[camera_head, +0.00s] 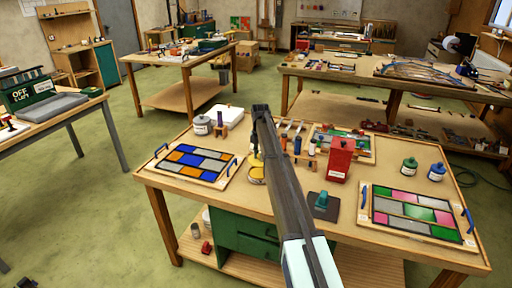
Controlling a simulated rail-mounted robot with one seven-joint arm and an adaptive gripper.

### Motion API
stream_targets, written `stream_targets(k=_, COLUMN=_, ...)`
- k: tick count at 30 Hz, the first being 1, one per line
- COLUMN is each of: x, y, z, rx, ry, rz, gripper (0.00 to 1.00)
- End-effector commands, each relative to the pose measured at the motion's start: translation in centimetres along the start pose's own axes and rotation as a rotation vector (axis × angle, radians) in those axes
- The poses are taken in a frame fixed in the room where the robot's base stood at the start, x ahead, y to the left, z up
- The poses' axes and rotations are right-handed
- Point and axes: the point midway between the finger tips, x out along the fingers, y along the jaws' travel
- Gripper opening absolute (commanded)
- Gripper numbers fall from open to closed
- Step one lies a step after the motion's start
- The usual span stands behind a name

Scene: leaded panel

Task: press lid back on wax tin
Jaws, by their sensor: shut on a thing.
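The yellow wax tin (256,176) stands on the near workbench, just right of the blue, orange and white leaded panel. My arm reaches in from the bottom edge and hides part of the tin's right side. My gripper (256,155) points down directly over the tin, small and dark in this view. It is shut on what appears to be the tin's lid. The gap between lid and tin is too small to make out.
A leaded panel (194,164) lies left of the tin, and a pink and green panel (415,214) lies right. A red box (339,160), a teal-handled block (322,205) and bottles (409,168) stand right of my arm. A white-labelled jar (202,125) stands behind left.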

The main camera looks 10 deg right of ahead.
Motion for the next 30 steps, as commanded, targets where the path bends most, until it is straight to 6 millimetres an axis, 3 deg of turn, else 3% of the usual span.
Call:
stream_targets(k=6, x=0.2, y=0.9, z=0.7, rx=-0.149, ry=-0.001, rz=0.001, gripper=0.0)
stream_targets(k=14, x=0.9, y=0.9, z=0.7, rx=-0.17, ry=-0.001, rz=0.001, gripper=0.0)
stream_targets(k=30, x=5.2, y=0.9, z=0.7, rx=-0.168, ry=0.0, rz=0.0, gripper=0.0)
